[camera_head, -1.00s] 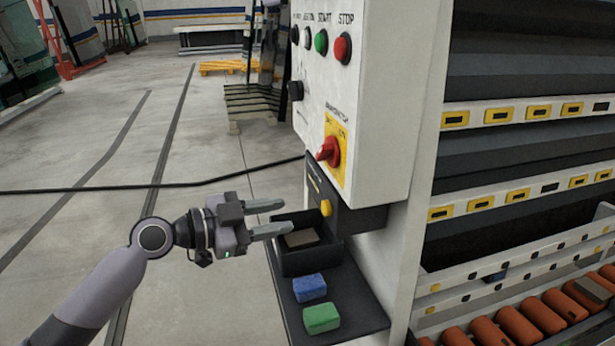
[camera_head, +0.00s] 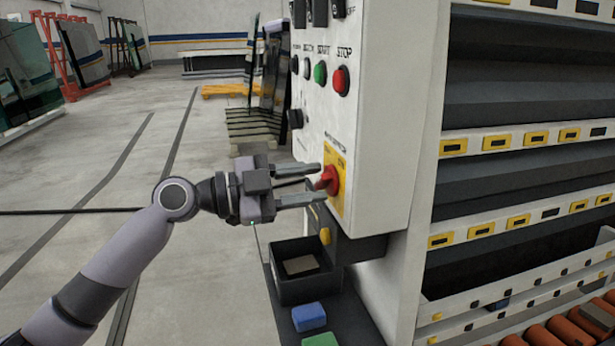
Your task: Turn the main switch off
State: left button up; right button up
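The main switch is a red rotary knob (camera_head: 328,180) on a yellow plate (camera_head: 340,192) on the front of the white control box (camera_head: 378,120). The knob looks tilted, not clearly upright or level. My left gripper (camera_head: 312,184) points right with its two fingers apart, one above the other in the picture. Its fingertips are at the knob's near side; I cannot tell whether they touch it. Nothing else is between the fingers. My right gripper is not in view.
Above the switch are a red stop button (camera_head: 340,80), a green start button (camera_head: 320,73) and a black knob (camera_head: 295,119). Below are a dark open bin (camera_head: 290,290) and a blue block (camera_head: 309,316).

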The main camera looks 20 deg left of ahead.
pick_arm(q)
jog(key=shift+d, duration=0.1)
grip_shut()
jog(key=shift+n, duration=0.3)
jog(key=n, duration=0.3)
jog(key=shift+b, duration=0.4)
jog(key=n, duration=0.3)
jog(key=n+p, duration=0.1)
jog(key=n, duration=0.2)
jog(key=shift+n, duration=0.4)
jog(key=n+p, duration=0.1)
jog(key=n, duration=0.1)
jog(key=shift+r+n+p, duration=0.1)
jog(key=shift+n+p, duration=0.2)
jog(key=shift+n, duration=0.1)
jog(key=n+p, duration=0.2)
jog(key=n, duration=0.2)
jog(key=shift+n, duration=0.3)
